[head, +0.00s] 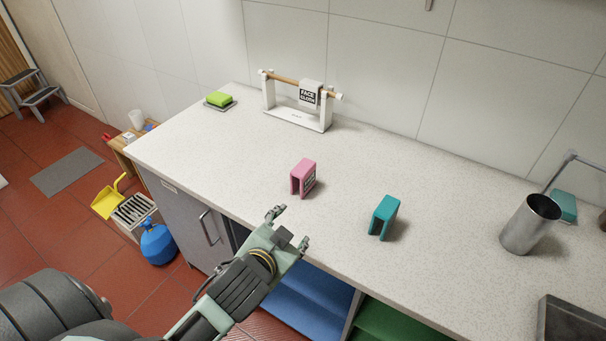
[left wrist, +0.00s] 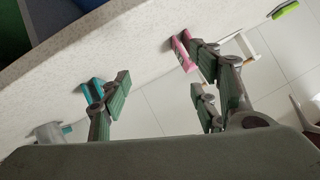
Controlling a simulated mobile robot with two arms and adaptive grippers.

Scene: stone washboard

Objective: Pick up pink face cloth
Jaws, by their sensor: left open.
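The pink face cloth (head: 303,178) stands folded like an upside-down U on the speckled counter, near its front edge. In the left wrist view the pink cloth (left wrist: 181,52) shows past one finger, which partly overlaps it. My left gripper (head: 289,228) is open and empty. In the head view it is just below and left of the pink cloth, apart from it, near the counter's front edge. My right gripper is not in view.
A teal folded cloth (head: 384,217) stands to the right on the counter (head: 440,235). A green sponge (head: 218,99) lies back left. A metal cup (head: 529,224) stands right, near a dark tray (head: 572,322).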

